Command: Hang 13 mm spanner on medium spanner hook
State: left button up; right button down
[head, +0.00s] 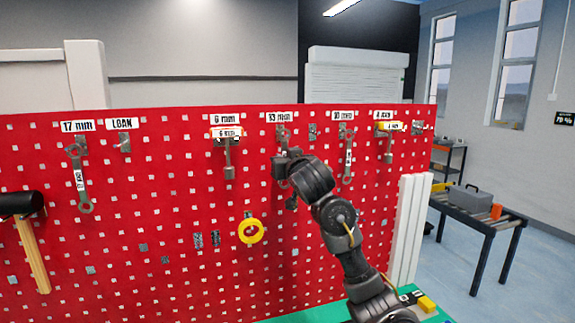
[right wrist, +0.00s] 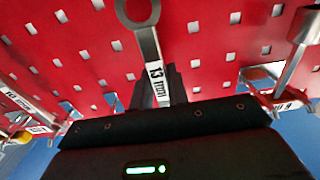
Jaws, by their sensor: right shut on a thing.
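The 13 mm spanner (right wrist: 150,45) is grey, with a white "13 mm" tag on its shank and a ring end. My right gripper (right wrist: 165,88) is shut on its shank by the tag. In the head view my right gripper (head: 282,168) is close to the red board, just below the "13 mm" label (head: 279,117). My left gripper is out of view.
A 17 mm spanner (head: 80,180) hangs at left and another spanner (head: 348,160) hangs just right of my gripper. Hex-type tools (head: 229,155) hang on nearby holders. A yellow tape roll (head: 251,231) and a hammer (head: 30,240) hang lower.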

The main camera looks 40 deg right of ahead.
jog(key=shift+w+d+f+b, duration=0.15)
jog(key=shift+w+f+b, duration=0.15)
jog(key=shift+w+f, duration=0.1)
dwell(0.6)
jog(key=c, duration=1.3)
grip_release()
jog(key=shift+s, duration=0.1)
jog(key=b+v, duration=0.1)
jog(key=v, duration=0.9)
jog(key=shift+s, duration=0.35)
